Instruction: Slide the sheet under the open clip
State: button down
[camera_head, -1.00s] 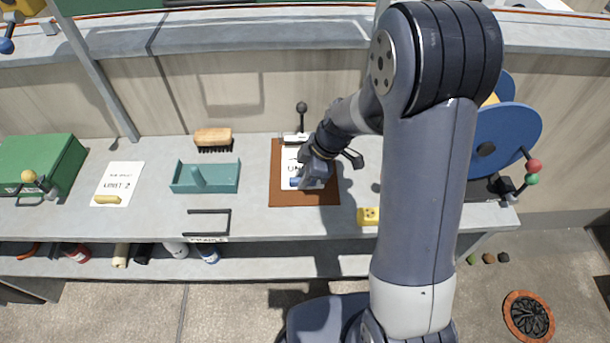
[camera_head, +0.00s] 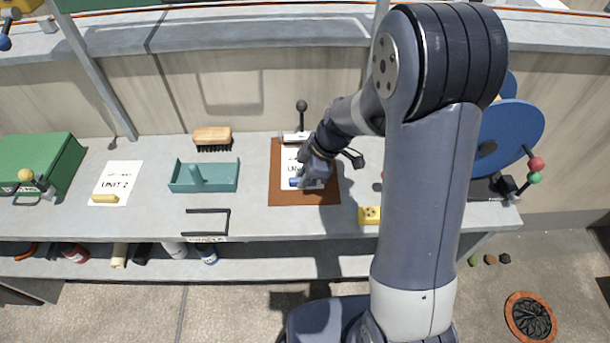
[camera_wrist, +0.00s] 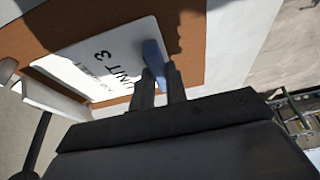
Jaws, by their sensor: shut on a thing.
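The white sheet (camera_head: 289,158), printed "UNIT 3" in the wrist view (camera_wrist: 88,62), lies on a brown clipboard (camera_head: 325,196). A blue tab (camera_head: 295,183) stands at the sheet's near edge. My gripper (camera_wrist: 160,74) is shut on this blue tab, low over the board. The clip (camera_head: 292,138) is a pale bar across the board's far edge, with an upright black ball lever (camera_head: 301,106). In the wrist view the clip bar (camera_wrist: 52,98) is close to the sheet's far edge. I cannot tell whether the edge is under it. My gripper hides part of the sheet.
Left of the board are a teal tray (camera_head: 205,186), a brush (camera_head: 212,137), a "UNIT 2" sheet (camera_head: 118,178) and a green box (camera_head: 38,160). A yellow block (camera_head: 369,215) is at the right front. A blue reel (camera_head: 510,135) stands farther right.

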jog(key=c, duration=1.3)
grip_release()
jog(key=shift+f, duration=0.15)
jog(key=shift+c, duration=0.2)
jog(key=v, duration=1)
jog(key=shift+r, duration=0.4)
jog(key=shift+d, duration=0.1)
jog(key=x, duration=1.1)
jog(key=shift+d+r+p, duration=0.1)
jog(key=shift+r+p, duration=0.15)
jog(key=shift+p, duration=0.15)
